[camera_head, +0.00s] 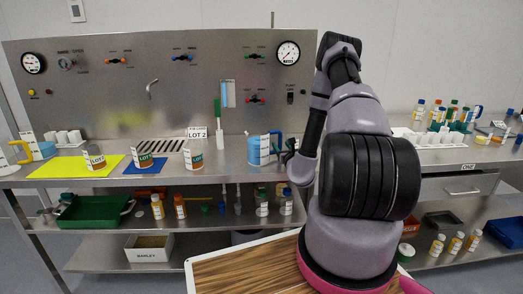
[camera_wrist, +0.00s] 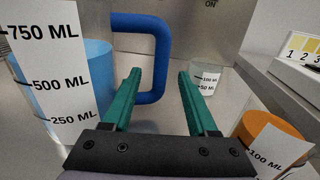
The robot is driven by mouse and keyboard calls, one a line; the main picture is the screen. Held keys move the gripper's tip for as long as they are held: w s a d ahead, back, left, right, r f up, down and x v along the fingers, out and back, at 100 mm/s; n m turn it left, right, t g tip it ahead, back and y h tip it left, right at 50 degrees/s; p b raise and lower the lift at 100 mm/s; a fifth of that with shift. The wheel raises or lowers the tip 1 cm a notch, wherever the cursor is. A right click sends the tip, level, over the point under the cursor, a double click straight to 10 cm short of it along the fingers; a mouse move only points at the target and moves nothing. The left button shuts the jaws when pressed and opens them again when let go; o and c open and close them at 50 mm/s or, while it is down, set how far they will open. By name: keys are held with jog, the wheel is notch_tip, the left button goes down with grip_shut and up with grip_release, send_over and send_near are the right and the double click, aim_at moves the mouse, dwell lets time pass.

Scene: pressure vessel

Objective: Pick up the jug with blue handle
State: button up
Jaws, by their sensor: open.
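The jug with the blue handle (camera_head: 259,150) stands on the steel counter, just left of my arm in the head view. In the wrist view the jug (camera_wrist: 88,75) is at the left, holding blue liquid, with a white scale label. Its blue handle (camera_wrist: 161,55) points right and lies ahead of my gripper. My gripper (camera_wrist: 160,75) is open, with two green fingers on either side of the handle's lower part in the picture. I cannot tell whether the handle is between the fingers or just beyond them. Nothing is held.
A small beaker (camera_wrist: 204,80) stands right of the fingers, and an orange-filled beaker (camera_wrist: 270,140) is close at the lower right. A yellow-handled jug (camera_head: 22,150) is at the far left.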

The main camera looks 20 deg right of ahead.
jog(key=w, duration=0.5)
jog(key=shift+w+d+r, duration=0.1)
jog(key=shift+d+r, duration=0.05)
jog(key=shift+d, duration=0.2)
grip_shut()
dwell(1.1)
